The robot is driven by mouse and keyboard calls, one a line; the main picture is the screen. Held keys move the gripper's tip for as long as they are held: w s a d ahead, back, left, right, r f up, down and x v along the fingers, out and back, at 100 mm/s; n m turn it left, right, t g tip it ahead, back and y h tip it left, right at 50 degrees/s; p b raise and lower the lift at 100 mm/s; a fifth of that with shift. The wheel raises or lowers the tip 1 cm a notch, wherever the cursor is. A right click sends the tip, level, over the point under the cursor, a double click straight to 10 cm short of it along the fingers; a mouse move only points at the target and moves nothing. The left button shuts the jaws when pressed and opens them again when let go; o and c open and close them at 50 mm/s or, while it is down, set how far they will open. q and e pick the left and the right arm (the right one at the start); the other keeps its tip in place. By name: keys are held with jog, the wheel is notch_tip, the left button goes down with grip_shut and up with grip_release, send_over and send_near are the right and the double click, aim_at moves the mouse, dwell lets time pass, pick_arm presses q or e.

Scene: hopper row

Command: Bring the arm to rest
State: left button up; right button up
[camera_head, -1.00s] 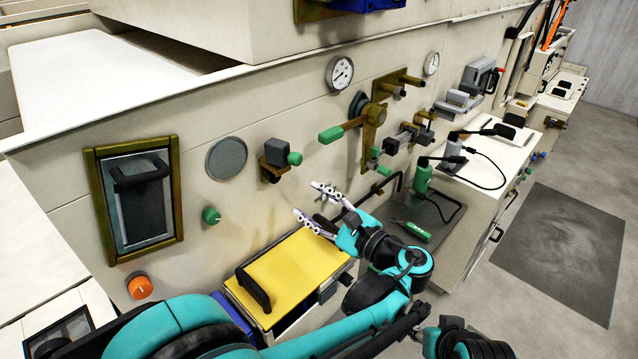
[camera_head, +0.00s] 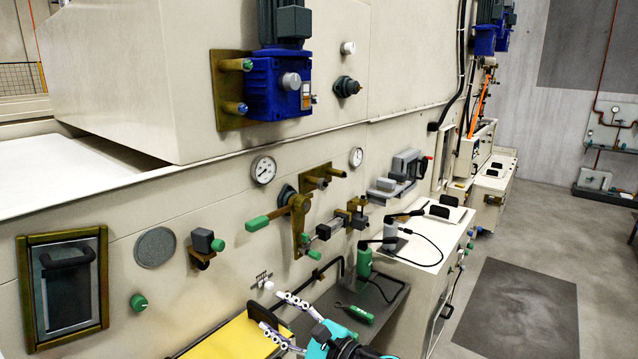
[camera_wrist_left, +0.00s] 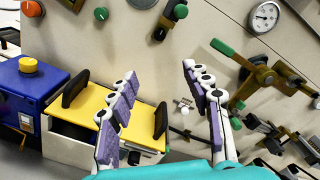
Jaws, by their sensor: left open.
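My left gripper (camera_head: 272,310) is at the bottom middle of the head view, its two pale segmented fingers spread and nothing between them. It is in front of the machine's cream panel, near the right end of the yellow-topped drawer (camera_head: 228,343). In the left wrist view the open fingers (camera_wrist_left: 160,70) have purple pads, and the left finger overlaps the yellow drawer top (camera_wrist_left: 88,100). Only the teal wrist end of my left arm shows in the head view; the rest is out of frame. My right gripper is in neither view.
A green-handled lever (camera_head: 283,216), a gauge (camera_head: 263,170) and a green knob (camera_head: 139,302) stick out from the panel. A dark tray (camera_head: 388,292) with a green-handled tool (camera_head: 355,313) lies right of the gripper. Open floor with a dark mat (camera_head: 520,310) is at right.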

pick_arm(q)
jog(key=s+a+f+n+g+h+b, duration=0.2)
jog(key=s+a+f+n+h, duration=0.15)
jog(key=a+f, duration=0.3)
jog(key=s+a+f+n+g+h+b, duration=0.2)
jog(key=s+a+f+n+h+b, duration=0.1)
jog(key=s+a+f, duration=0.4)
jog(key=s+d+f+n+h+b, duration=0.4)
jog(key=s+f+n+h, duration=0.3)
jog(key=f+n, duration=0.4)
jog(key=shift+s+h, duration=0.35)
jog(key=shift+s, duration=0.3)
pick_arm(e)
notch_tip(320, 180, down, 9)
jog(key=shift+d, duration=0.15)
pick_arm(q)
jog(key=shift+f, duration=0.15)
jog(key=shift+c, duration=0.2)
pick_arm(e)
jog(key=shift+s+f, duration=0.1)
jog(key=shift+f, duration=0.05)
